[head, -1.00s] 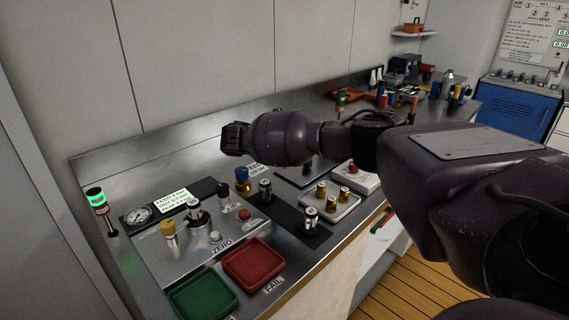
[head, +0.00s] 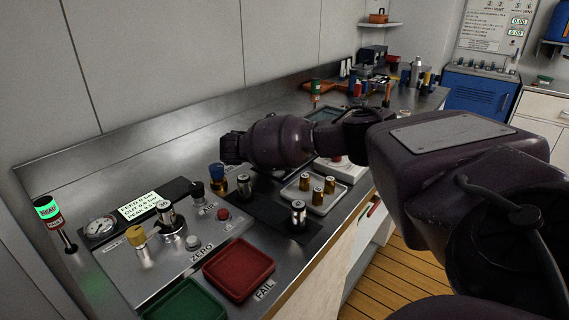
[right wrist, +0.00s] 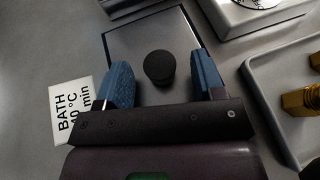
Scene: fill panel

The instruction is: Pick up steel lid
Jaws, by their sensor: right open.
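The steel lid (right wrist: 130,42) is a flat, dark-edged square plate with a round black knob (right wrist: 160,67), seen in the right wrist view. My right gripper (right wrist: 163,78) is open, with one blue finger pad to the left of the knob and one to the right. Gaps show between the pads and the knob, so nothing is gripped. In the head view my right arm (head: 285,143) reaches over the bench and hides the gripper and most of the lid area. My left gripper is not in view.
A "BATH" label (right wrist: 74,105) lies left of the lid. A tray with brass fittings (right wrist: 300,98) is at right, also in the head view (head: 317,199). A white instrument (right wrist: 250,14) stands behind. Red (head: 239,270) and green (head: 184,301) trays sit at the bench front.

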